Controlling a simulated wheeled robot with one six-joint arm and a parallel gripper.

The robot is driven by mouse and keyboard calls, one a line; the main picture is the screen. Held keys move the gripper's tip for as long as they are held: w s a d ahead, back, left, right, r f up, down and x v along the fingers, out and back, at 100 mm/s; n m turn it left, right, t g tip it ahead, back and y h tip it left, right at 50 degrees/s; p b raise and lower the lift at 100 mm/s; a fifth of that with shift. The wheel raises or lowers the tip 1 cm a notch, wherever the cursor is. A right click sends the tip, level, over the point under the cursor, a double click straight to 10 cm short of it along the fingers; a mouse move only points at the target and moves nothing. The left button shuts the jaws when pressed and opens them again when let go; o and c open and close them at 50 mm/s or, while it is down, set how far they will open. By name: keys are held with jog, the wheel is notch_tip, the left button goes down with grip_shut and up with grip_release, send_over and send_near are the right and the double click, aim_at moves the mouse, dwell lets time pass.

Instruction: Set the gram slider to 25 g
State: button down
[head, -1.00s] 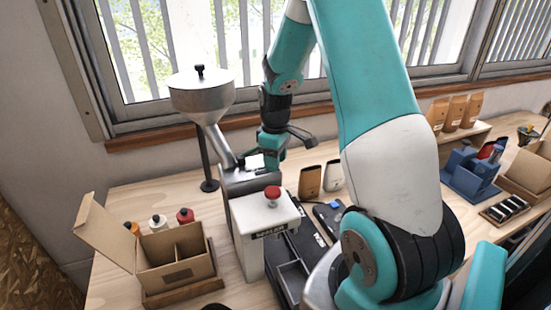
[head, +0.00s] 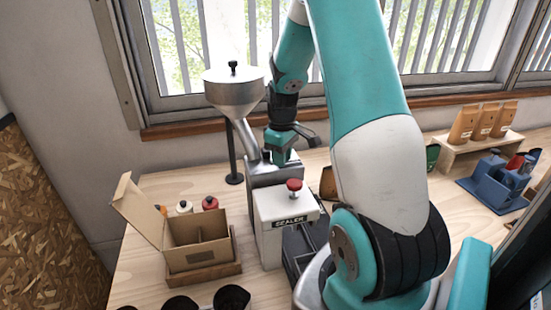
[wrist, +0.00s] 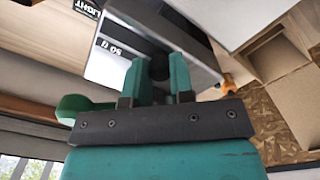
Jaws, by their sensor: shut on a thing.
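My gripper (wrist: 157,72) has its two green fingers shut on a small dark knob (wrist: 159,67), the gram slider's, in the wrist view. In the head view my gripper (head: 280,157) is low against the grey metal dosing machine (head: 262,174), under the silver hopper (head: 234,92). The knob is not visible there.
The white sealer (head: 270,240) with a red button (head: 294,185) stands in front of the machine. An open cardboard box (head: 200,258) is at left, with bottles behind it. Dark cups (head: 232,298) stand at the front edge. A blue holder (head: 493,182) is at right.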

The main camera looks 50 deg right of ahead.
jog(key=shift+w+a, duration=0.1)
jog(key=shift+w, duration=0.05)
jog(key=c, duration=1)
grip_release()
jog(key=shift+a, duration=0.15)
jog(key=shift+o, duration=0.2)
jog(key=shift+r, duration=0.2)
notch_tip(320, 180, up, 17)
jog(key=b, duration=0.3)
jog(key=shift+b, duration=0.3)
